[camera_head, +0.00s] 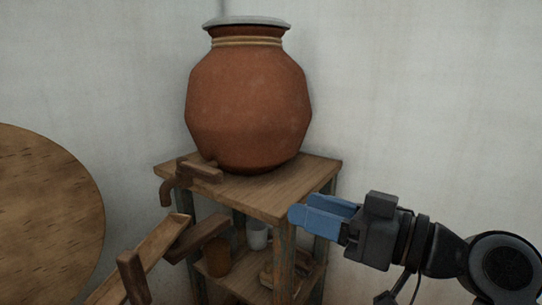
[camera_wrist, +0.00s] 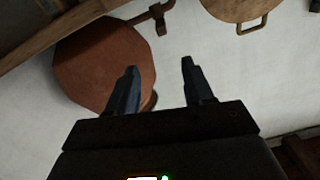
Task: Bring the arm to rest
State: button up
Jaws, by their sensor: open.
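My gripper (camera_head: 302,207) is at the right in the head view, with its blue fingers pointing left. The fingers are apart and nothing is between them. It appears in front of the right side of a wooden stand (camera_head: 270,195), and I cannot tell how near it is. In the wrist view my gripper (camera_wrist: 160,68) also shows open and empty. A large reddish-brown clay pot (camera_head: 248,100) with a grey lid (camera_head: 247,21) stands upright on the stand. The pot also shows at the left in the wrist view (camera_wrist: 88,60).
A wooden tap (camera_head: 195,172) juts from the pot's lower left. A brown cup (camera_head: 217,256) and a pale cup (camera_head: 257,236) stand on the lower shelf. A sloping wooden trough (camera_head: 150,258) is in front, and a round wooden disc (camera_head: 45,220) is at the left.

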jog(key=s+d+f+m+t+h+p, duration=0.2)
jog(key=s+d+f+m+h, duration=0.3)
jog(key=s+f, duration=0.25)
jog(key=s+d+f+m+t+h+p, duration=0.2)
jog(key=s+d+f+m+h+p, duration=0.25)
jog(key=f, duration=0.45)
jog(key=s+d+r+h+p, duration=0.1)
jog(key=s+d+r, duration=0.1)
jog(key=s, duration=0.7)
jog(key=s+d+r+h+p, duration=0.1)
jog(key=s+r+h, duration=0.1)
jog(key=s, duration=0.7)
jog(key=s+d+r+h+p, duration=0.1)
jog(key=s+d+r+h, duration=0.1)
jog(key=s, duration=0.6)
jog(key=shift+s+d+r+t, duration=0.35)
jog(key=shift+s+r+t, duration=0.05)
jog(key=shift+r, duration=0.05)
jog(key=shift+w+n+h, duration=0.15)
jog(key=shift+n+h, duration=0.1)
